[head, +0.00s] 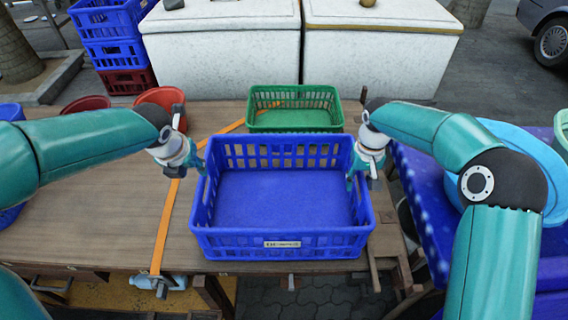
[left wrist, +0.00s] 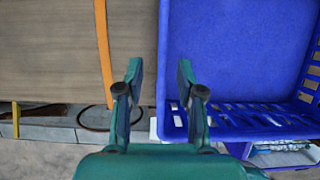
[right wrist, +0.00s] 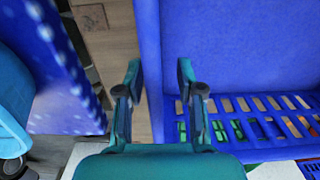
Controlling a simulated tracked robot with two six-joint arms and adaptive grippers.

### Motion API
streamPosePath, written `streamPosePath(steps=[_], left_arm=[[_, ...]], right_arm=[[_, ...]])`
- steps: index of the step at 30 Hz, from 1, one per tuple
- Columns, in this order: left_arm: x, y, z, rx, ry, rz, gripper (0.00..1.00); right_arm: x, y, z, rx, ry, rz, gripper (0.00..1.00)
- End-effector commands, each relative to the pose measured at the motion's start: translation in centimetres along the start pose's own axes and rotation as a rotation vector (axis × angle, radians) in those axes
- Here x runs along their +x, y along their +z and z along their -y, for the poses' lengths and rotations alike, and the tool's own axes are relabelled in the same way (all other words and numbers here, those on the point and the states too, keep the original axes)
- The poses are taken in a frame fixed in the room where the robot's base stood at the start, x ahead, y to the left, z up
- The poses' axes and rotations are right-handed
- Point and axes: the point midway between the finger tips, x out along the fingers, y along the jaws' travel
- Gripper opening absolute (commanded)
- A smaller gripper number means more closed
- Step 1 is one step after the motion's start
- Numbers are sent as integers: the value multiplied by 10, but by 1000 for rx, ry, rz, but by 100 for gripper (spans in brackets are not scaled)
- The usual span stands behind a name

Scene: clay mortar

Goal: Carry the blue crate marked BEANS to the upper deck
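The blue crate (head: 282,240) stands upright on the wooden table (head: 120,215), near its front edge, and looks empty. A small pale label sits on its front wall; its text is too small to read. My left gripper (head: 198,166) is open at the crate's left rim. In the left wrist view (left wrist: 159,75) one finger is outside the crate's side wall and the other over its inside. My right gripper (head: 352,178) is open at the right rim, its fingers likewise either side of the wall in the right wrist view (right wrist: 159,75). I cannot identify an upper deck.
A green crate (head: 294,120) stands just behind the blue one. Two white chests (head: 222,50) stand beyond the table. Red bowls (head: 160,96) and stacked crates (head: 112,52) are at back left. A blue-covered table with basins (head: 510,150) is at right. The table's left part is clear.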

Motion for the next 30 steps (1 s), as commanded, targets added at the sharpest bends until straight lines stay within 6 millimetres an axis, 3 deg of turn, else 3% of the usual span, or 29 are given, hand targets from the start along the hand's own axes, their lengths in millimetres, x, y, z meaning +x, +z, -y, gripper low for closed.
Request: streamPosePath(steps=[4, 10, 24, 30], left_arm=[[-18, 1, 0, 1, 0, 2, 37], [-25, 0, 0, 0, 0, -1, 37], [-24, 0, 0, 0, 0, 0, 37], [-24, 0, 0, 0, 0, 0, 37]], right_arm=[[0, 0, 0, 0, 0, 0, 37], [-11, -1, 0, 1, 0, -4, 37], [-97, -1, 0, 0, -1, -4, 37], [-116, -1, 0, -1, 0, 0, 37]])
